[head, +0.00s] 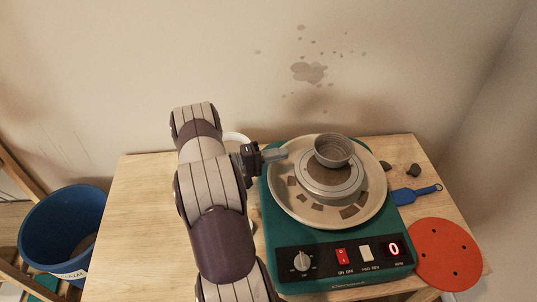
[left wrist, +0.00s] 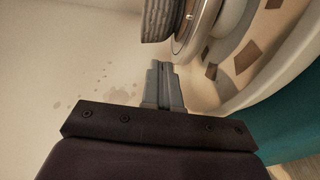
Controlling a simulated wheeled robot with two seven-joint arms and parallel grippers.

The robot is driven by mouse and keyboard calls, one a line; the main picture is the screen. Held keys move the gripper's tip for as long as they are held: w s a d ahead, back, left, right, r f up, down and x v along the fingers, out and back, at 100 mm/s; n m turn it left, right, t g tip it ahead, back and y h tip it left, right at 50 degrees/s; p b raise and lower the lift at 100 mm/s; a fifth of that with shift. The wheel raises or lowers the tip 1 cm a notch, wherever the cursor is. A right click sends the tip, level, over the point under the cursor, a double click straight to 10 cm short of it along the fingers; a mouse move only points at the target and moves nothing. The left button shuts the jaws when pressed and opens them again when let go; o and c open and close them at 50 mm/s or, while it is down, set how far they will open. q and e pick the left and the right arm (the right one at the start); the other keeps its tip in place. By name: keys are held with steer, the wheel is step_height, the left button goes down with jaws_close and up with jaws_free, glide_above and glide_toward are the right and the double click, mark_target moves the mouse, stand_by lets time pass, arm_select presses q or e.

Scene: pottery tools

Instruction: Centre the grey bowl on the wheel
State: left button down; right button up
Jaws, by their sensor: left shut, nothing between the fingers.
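The grey bowl (head: 333,151) stands upright on the round wheel head (head: 328,187). It sits off-centre, toward the wall side, with more of the disc bare at the front. The wheel head is inside a cream splash pan (head: 369,214) on the green wheel body (head: 290,234). My left gripper (head: 284,154) is shut and empty over the pan's left rim, pointing toward the bowl with a gap between. In the left wrist view, the shut fingers (left wrist: 160,66) are below the ridged bowl (left wrist: 158,20), apart from it. My right gripper is not in view.
Brown patches (head: 349,212) lie in the pan. A blue-handled tool (head: 412,194), dark lumps (head: 413,170) and an orange disc with holes (head: 447,254) are at right. My arm partly hides a white dish (head: 236,138). A blue bucket (head: 62,229) is at left. The left tabletop is clear.

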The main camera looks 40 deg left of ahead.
mark_target(309, 166)
arm_select(q)
steer(key=x, duration=0.3)
steer(key=shift+w+d+p, duration=0.25)
steer(key=shift+w+p, duration=0.05)
steer(key=shift+w, duration=0.05)
steer(key=shift+w+d+r+p, duration=0.15)
steer(key=shift+d+p, duration=0.1)
steer(key=shift+d, duration=0.35)
steer(key=shift+w+d+p, duration=0.2)
steer(key=shift+d, duration=0.4)
steer(key=shift+w+d, duration=0.25)
steer(key=shift+d, duration=0.4)
steer(key=shift+w+d+p, duration=0.25)
steer(key=shift+d+p, duration=0.3)
steer(key=shift+d, duration=0.5)
